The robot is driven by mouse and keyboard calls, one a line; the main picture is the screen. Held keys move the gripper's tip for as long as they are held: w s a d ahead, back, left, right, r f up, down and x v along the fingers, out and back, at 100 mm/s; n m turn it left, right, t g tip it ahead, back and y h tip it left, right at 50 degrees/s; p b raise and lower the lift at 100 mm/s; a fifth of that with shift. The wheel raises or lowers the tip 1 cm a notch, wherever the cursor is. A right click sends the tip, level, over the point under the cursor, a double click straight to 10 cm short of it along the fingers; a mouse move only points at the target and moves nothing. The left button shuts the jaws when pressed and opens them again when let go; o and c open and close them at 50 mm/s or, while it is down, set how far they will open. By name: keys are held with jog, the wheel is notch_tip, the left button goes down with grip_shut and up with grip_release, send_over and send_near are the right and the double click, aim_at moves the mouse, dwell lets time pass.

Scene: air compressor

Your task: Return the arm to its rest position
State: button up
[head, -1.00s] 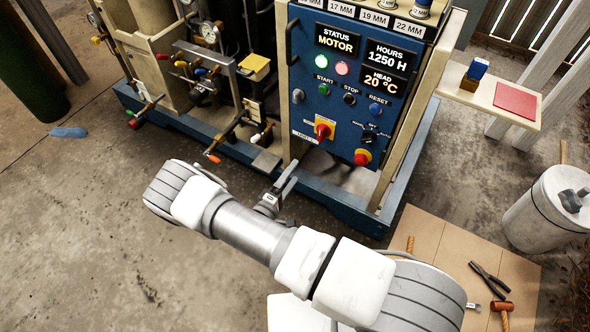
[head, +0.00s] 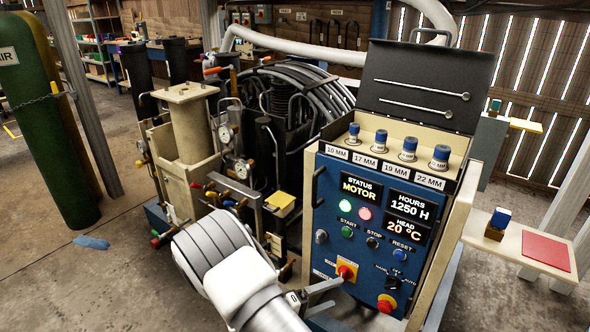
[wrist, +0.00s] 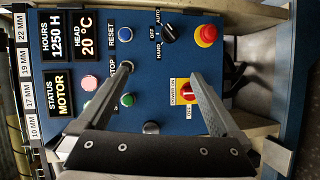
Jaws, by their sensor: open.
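My gripper (head: 338,295) is in front of the lower left of the compressor's blue control panel (head: 330,215), just below the red and yellow power switch (head: 346,272). In the wrist view my gripper (wrist: 161,75) is open, with nothing between its fingers. There its right finger is beside the power switch (wrist: 187,92) and its left finger overlaps the area by the stop button. I cannot tell whether a finger touches the panel. My pale arm fills the lower middle of the head view, and most of it is out of frame.
Gauges and coloured valve handles (head: 236,172) stand left of the panel. An open dark lid (head: 420,85) rises behind several blue-topped sockets (head: 409,148). A shelf (head: 480,232) with a red pad (head: 532,249) is at right. Bare floor (head: 75,285) lies at left.

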jog(key=s+d+r+m+g+y, duration=0.3)
jog(key=s+r+g, duration=0.1)
jog(key=r, duration=0.5)
jog(key=s+d+r+m+g+y, duration=0.2)
jog(key=s+d+r+g+y, duration=0.15)
jog(key=r, duration=0.55)
jog(key=s+a+r+t+y, duration=0.1)
jog(key=s+r+t+y, duration=0.6)
jog(key=s+r, duration=0.7)
notch_tip(320, 180, up, 14)
jog(key=g+p, duration=0.1)
jog(key=p, duration=1.3)
jog(key=shift+s+y, duration=0.15)
jog(key=shift+y, duration=0.2)
jog(key=shift+d+f+m+g, duration=0.15)
jog(key=shift+d+m+g, duration=0.05)
jog(key=shift+m+g, duration=0.1)
jog(key=shift+a, duration=0.1)
